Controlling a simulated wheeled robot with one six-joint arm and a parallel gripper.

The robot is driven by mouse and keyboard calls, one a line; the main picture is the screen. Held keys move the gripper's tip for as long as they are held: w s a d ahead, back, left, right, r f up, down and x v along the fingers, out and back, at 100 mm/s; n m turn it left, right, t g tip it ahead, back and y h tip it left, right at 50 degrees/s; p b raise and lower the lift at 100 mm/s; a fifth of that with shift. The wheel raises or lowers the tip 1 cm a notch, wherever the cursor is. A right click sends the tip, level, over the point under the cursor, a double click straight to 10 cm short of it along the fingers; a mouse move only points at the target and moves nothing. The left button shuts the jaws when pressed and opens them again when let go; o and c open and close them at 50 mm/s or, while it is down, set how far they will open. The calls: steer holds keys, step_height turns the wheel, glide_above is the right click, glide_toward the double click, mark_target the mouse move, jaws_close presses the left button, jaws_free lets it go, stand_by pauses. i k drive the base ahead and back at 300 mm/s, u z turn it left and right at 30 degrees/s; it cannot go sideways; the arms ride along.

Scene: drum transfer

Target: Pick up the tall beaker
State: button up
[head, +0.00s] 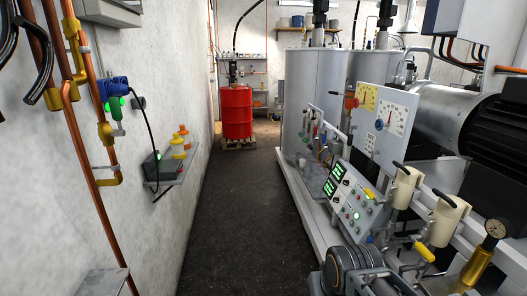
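I cannot make out a tall beaker for certain in the head view. Small items stand on the back shelves (257,107) beyond the red drum, but they are too small to tell apart.
A dark floor aisle (235,220) runs clear to a red drum (237,113) on a pallet (238,142). Large tanks (312,85) and a control panel (352,200) line the right.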

mark_target(318, 189)
steer(key=i, duration=4.3)
steer(key=z, duration=0.5)
